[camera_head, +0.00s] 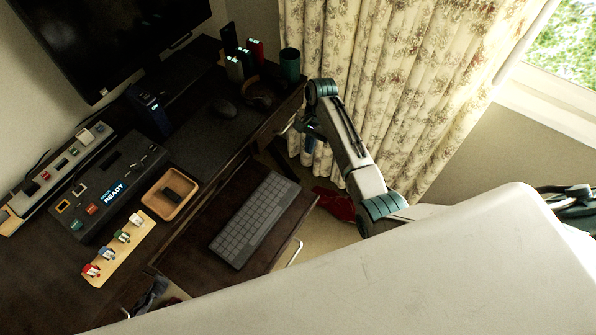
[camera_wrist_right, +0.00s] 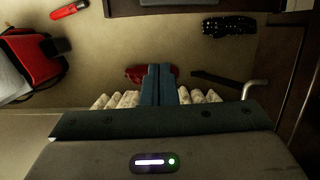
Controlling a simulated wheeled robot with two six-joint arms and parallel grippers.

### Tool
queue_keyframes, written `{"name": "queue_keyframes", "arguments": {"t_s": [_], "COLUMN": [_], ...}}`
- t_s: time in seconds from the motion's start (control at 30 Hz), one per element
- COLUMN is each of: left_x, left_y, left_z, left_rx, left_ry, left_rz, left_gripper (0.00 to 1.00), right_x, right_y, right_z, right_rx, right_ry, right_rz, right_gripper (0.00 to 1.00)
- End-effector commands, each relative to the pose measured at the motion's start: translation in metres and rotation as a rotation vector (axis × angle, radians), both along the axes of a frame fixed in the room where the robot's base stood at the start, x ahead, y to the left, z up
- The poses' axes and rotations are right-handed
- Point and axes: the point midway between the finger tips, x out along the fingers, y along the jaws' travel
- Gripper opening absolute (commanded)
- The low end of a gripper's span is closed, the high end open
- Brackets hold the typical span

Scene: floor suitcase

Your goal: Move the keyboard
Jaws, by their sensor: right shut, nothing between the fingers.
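The grey keyboard (camera_head: 255,218) lies on a dark pull-out tray (camera_head: 192,248) below the desk top, slanting across the tray. My right gripper (camera_head: 311,142) is beyond the tray's far right corner, in front of the curtain, apart from the keyboard. In the right wrist view its two dark fingers (camera_wrist_right: 159,84) are together, with nothing between them. My left gripper does not show clearly in either view.
The dark desk holds a mouse (camera_head: 223,108), a wooden tray (camera_head: 170,194), a control box (camera_head: 107,185) and a teal cup (camera_head: 290,65). A floral curtain (camera_head: 400,70) hangs behind my right arm. A red bag (camera_wrist_right: 32,58) lies on the floor.

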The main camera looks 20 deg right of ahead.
Motion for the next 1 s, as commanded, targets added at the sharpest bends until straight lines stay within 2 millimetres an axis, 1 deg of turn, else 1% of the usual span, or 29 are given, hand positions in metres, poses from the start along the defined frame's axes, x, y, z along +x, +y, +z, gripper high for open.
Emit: {"name": "queue_keyframes", "arguments": {"t_s": [0.03, 0.1, 0.17, 0.23, 0.37, 0.5, 0.63, 0.67, 0.7, 0.73, 0.83, 1.0], "left_x": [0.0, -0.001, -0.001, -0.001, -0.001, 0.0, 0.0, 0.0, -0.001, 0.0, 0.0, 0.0], "left_y": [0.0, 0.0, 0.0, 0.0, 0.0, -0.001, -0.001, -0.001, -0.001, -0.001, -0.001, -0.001], "left_z": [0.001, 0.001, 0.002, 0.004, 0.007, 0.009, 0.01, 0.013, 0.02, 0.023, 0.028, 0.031], "left_rx": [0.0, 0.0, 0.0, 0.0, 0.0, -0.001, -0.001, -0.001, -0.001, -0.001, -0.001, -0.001], "left_ry": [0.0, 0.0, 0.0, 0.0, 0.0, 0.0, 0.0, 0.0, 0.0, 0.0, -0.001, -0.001], "left_rz": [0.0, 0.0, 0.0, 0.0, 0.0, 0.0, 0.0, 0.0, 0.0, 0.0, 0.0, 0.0], "left_gripper": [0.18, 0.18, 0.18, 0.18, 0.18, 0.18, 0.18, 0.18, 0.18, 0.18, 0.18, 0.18], "right_x": [0.003, 0.005, 0.004, 0.002, -0.002, -0.007, -0.011, -0.013, -0.018, -0.021, -0.029, -0.035], "right_y": [0.001, 0.002, 0.004, 0.005, 0.01, 0.016, 0.021, 0.024, 0.03, 0.034, 0.043, 0.05], "right_z": [0.005, 0.005, 0.001, -0.008, -0.032, -0.063, -0.089, -0.091, -0.086, -0.086, -0.087, -0.088], "right_rx": [0.003, 0.005, 0.005, 0.004, 0.004, 0.004, 0.005, 0.005, 0.005, 0.005, 0.005, 0.003], "right_ry": [0.009, 0.016, 0.019, 0.02, 0.021, 0.02, 0.018, 0.017, 0.016, 0.016, 0.015, 0.014], "right_rz": [-0.008, -0.016, -0.019, -0.018, -0.017, -0.017, -0.016, -0.016, -0.014, -0.015, -0.016, -0.016], "right_gripper": [0.0, 0.0, 0.0, 0.0, 0.0, 0.0, 0.0, 0.0, 0.0, 0.0, 0.0, 0.0]}}
